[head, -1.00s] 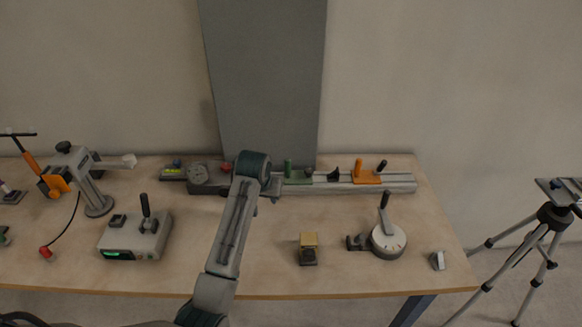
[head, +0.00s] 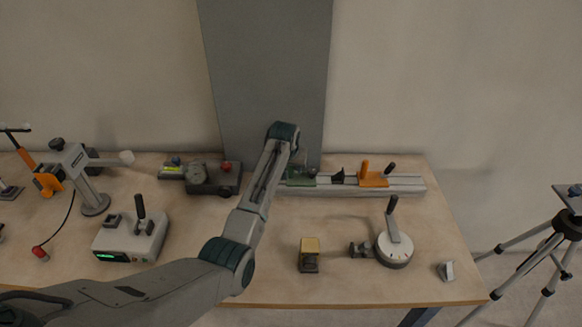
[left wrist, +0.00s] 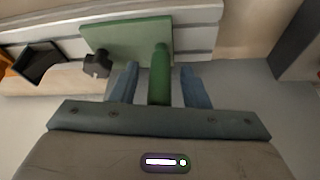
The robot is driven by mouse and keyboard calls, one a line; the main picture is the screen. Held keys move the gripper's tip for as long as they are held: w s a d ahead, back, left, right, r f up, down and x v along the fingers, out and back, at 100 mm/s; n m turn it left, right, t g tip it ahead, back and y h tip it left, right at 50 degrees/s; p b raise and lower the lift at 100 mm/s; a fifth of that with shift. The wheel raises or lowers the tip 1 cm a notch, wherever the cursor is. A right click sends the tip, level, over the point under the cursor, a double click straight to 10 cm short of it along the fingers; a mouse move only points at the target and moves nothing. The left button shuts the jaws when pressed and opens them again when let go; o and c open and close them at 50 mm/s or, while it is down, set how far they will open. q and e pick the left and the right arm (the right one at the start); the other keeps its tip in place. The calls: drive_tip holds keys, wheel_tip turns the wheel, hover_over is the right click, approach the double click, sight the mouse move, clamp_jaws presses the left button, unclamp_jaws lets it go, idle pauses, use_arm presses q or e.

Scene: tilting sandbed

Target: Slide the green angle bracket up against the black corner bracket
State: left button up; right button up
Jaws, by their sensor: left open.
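The green angle bracket (head: 300,182) sits on the pale rail at the back of the bench. In the left wrist view its green plate (left wrist: 130,42) lies on the rail, with an upright green post (left wrist: 159,75) and a dark knob beside it. My left gripper (left wrist: 160,84) is open, with one blue-grey finger on each side of the post and gaps showing. In the head view my forearm and wrist hide part of the bracket. The black corner bracket (head: 338,177) stands on the rail to the right, apart from the green one; it also shows in the left wrist view (left wrist: 36,66).
An orange clamp (head: 372,179) sits on the rail (head: 405,187) beyond the black bracket. A dark block with a dial (head: 198,173) stands left of the rail. A tall grey panel (head: 268,75) rises behind. A lever dial (head: 395,250) and a small yellow-topped block (head: 309,250) stand in front.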

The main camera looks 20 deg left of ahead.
use_arm(q)
drive_tip(key=shift+w+f, duration=0.2)
drive_tip(key=shift+f, duration=0.2)
drive_tip(key=shift+w+f, duration=0.15)
drive_tip(key=shift+f, duration=0.25)
